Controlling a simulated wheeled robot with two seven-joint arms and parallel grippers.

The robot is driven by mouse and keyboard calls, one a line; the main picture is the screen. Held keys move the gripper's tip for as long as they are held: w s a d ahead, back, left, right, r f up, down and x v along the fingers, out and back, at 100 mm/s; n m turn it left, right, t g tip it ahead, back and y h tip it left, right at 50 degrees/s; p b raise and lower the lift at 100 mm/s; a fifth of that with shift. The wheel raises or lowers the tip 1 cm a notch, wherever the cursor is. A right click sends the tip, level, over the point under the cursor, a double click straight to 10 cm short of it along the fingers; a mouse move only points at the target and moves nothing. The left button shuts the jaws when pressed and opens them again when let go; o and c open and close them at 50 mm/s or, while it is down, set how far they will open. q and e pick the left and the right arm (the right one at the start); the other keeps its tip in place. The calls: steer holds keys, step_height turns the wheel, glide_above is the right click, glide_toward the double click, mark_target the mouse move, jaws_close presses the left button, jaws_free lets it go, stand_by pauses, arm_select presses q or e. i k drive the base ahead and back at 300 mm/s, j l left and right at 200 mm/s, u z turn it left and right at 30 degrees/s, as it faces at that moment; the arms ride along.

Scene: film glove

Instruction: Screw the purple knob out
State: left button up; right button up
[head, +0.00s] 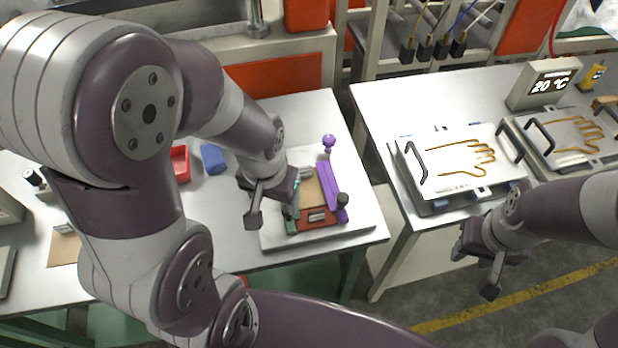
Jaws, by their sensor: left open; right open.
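The purple knob (328,141) stands at the far end of a purple bar (329,185) on the fixture, on the white table at centre. A dark round knob (343,199) sits near the bar's front end. My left gripper (273,213) is open over the fixture's left side, to the left of and nearer than the purple knob, and apart from it. One finger is close to a green part (291,222); I cannot tell whether they touch. My arm hides part of the fixture's left side. My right gripper (475,271) is open and empty beside the right table.
A red tray (180,164) and a blue block (213,158) lie left of the fixture. The right table holds plates with hand-shaped outlines (462,160) and a temperature display (552,84). A gap separates the tables. The fixture plate's front right is clear.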

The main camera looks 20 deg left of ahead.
mark_target(328, 140)
steer(key=i+l+u, duration=0.15)
steer(key=l, duration=0.15)
steer(key=i+l+u, duration=0.3)
steer(key=l, duration=0.25)
steer(key=l+u, duration=0.1)
steer(key=l, duration=0.25)
steer(key=i, duration=0.05)
